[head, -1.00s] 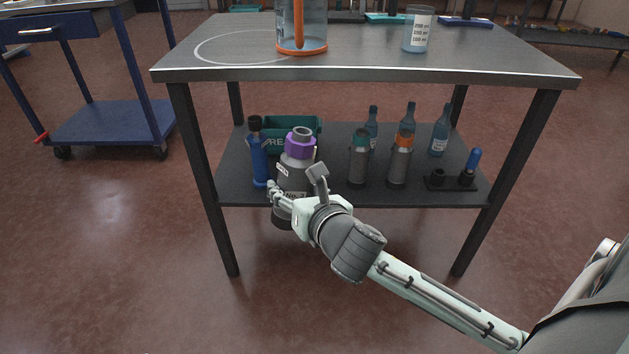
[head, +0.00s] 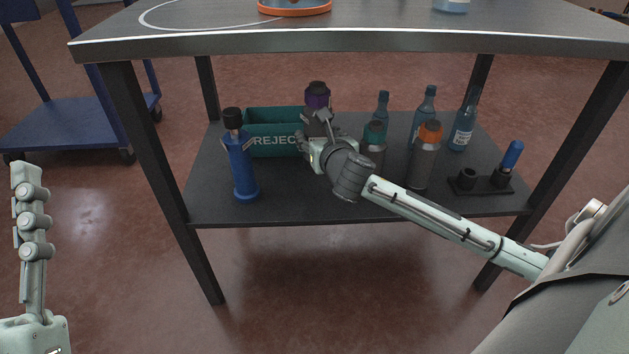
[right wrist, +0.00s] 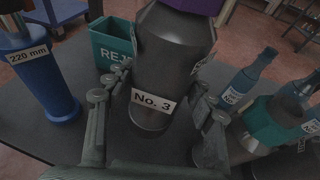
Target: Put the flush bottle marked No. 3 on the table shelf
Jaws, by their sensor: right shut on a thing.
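The flush bottle (head: 317,97) is dark grey with a purple collar. Its No. 3 label faces the camera in the right wrist view (right wrist: 172,60). My right gripper (head: 316,138) is shut on the bottle's body, with a finger on each side. The bottle is upright or nearly so, inside the table shelf (head: 290,205) area, just right of the green bin. Whether its base touches the shelf I cannot tell. My left gripper (head: 30,215) is at the far left, away from the table; its finger opening is unclear.
A blue 220 mm post (head: 242,165) stands left on the shelf, and a green REJECT bin (head: 272,140) behind. Teal-topped (head: 374,135) and orange-topped (head: 424,160) bottles stand close right, with blue bottles behind. The tabletop (head: 200,38) is overhead. The shelf's front middle is clear.

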